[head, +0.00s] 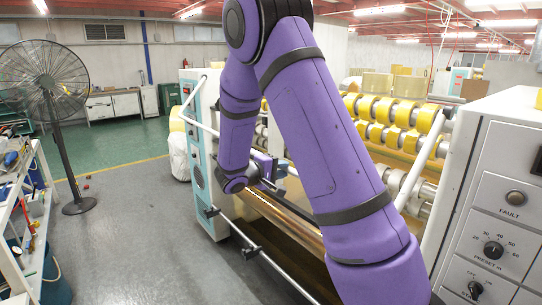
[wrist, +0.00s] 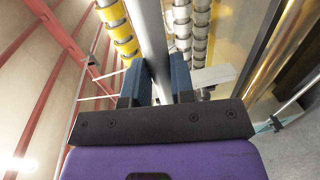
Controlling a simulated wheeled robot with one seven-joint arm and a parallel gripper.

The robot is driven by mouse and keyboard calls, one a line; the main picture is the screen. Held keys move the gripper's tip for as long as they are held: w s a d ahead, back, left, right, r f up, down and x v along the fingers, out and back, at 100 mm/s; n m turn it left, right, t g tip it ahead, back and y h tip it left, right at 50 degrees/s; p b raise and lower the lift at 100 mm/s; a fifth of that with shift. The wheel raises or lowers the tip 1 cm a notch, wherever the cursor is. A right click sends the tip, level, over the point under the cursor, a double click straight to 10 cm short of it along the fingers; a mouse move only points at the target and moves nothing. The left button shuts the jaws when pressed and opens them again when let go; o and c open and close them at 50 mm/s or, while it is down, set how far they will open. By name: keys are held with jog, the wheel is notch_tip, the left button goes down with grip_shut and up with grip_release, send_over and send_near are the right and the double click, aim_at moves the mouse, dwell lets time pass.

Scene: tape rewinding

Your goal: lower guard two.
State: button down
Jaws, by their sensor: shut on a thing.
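A raised white guard bar (head: 208,127) runs across the front of the machine, held by a slanted side arm (head: 193,98) at the left and another (head: 421,165) at the right. My gripper (head: 270,170) is at the middle of this bar, partly hidden by my purple arm in the head view. In the wrist view, the two blue fingers (wrist: 157,82) are shut on the grey-looking bar (wrist: 154,35), one on each side. A second, lower bar (head: 277,267) runs near the floor along the machine's front. No label shows which guard is number two.
Rollers with yellow tape rolls (head: 400,113) fill the machine behind the bar. A control panel (head: 503,200) stands close at the right. A fan (head: 62,150) and a cluttered shelf cart (head: 22,215) are at the left.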

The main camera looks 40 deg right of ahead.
jog(key=d+f+h, duration=0.2)
jog(key=d+f, duration=0.4)
jog(key=d, duration=0.2)
jog(key=shift+d+h, duration=0.3)
jog(key=shift+d, duration=0.05)
jog(key=shift+d+f, duration=0.1)
jog(key=shift+f, duration=0.05)
jog(key=c, duration=1)
grip_release()
jog(key=shift+w+d+f, duration=0.1)
jog(key=shift+d, duration=0.15)
jog(key=shift+a, duration=0.1)
jog(key=a, duration=1)
jog(key=shift+a+f, duration=0.35)
